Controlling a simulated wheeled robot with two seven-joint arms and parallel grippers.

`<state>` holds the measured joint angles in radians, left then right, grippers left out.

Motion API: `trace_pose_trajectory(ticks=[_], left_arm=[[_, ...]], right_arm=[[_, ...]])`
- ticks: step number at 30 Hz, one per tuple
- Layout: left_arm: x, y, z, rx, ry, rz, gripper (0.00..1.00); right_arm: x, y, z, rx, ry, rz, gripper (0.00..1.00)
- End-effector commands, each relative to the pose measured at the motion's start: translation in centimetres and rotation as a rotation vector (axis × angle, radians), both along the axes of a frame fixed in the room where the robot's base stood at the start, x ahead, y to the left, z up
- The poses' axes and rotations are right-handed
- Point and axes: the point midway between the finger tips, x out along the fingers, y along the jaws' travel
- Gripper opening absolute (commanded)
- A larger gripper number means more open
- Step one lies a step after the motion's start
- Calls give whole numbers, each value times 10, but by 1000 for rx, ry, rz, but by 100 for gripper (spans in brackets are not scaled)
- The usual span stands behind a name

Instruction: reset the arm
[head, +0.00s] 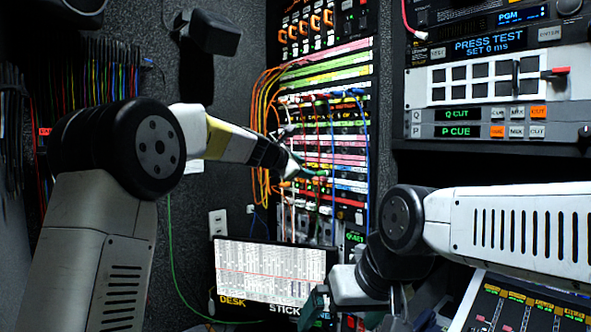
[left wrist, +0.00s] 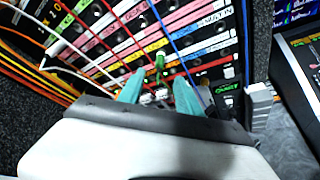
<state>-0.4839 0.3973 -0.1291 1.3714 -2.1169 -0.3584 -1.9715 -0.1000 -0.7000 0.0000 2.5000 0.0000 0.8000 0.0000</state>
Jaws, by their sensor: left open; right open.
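My left arm reaches in from the left, and its gripper (head: 318,174) is close in front of the patch panel (head: 345,150). In the left wrist view its two teal fingers (left wrist: 158,90) are apart, with nothing seen gripped between them. A green plug (left wrist: 160,62) sits at the panel just beyond the fingertips, in the gap between them. My right arm comes in from the right and bends down at its black joint. The right gripper (head: 315,305) is low at the bottom of the head view, partly cut off; a teal part shows, and its fingertips are unclear.
Orange, blue, red and white patch cables hang across the panel near my left gripper. A lit screen (head: 270,272) labelled DESK and STICK stands below. A control console (head: 520,308) is at bottom right, under my right arm. Rack units (head: 495,85) fill the upper right.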

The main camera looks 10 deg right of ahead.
Motion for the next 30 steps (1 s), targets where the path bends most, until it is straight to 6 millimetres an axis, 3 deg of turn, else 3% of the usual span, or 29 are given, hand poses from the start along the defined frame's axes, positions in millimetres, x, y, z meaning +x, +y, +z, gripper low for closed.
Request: trace_pose_trajectory(ticks=[4, 7, 10, 13, 15, 18, 21, 24, 25, 30], left_arm=[[-1, 10, 8, -61, 27, 39, 41], [-6, 44, 29, -266, 117, 162, 41], [-20, 103, 51, -623, 277, 363, 41], [-47, 173, 56, -1054, 468, 597, 41], [-73, 220, 46, -1361, 597, 756, 41], [-119, 274, 17, -1785, 765, 974, 41], [-174, 310, -23, -2187, 906, 1183, 41], [-233, 329, -69, -2564, 1014, 1391, 41], [-251, 332, -82, 2551, -991, -1387, 41], [-346, 324, -152, 2038, -701, -1151, 41]], right_arm=[[0, 0, 0, 0, 0, 0, 100], [0, 0, 0, 0, 0, 0, 100], [0, 0, 0, 0, 0, 0, 100], [0, 0, 0, 0, 0, 0, 100], [0, 0, 0, 0, 0, 0, 100], [0, 0, 0, 0, 0, 0, 100], [0, 0, 0, 0, 0, 0, 100], [0, 0, 0, 0, 0, 0, 100], [0, 0, 0, 0, 0, 0, 100], [0, 0, 0, 0, 0, 0, 100]])
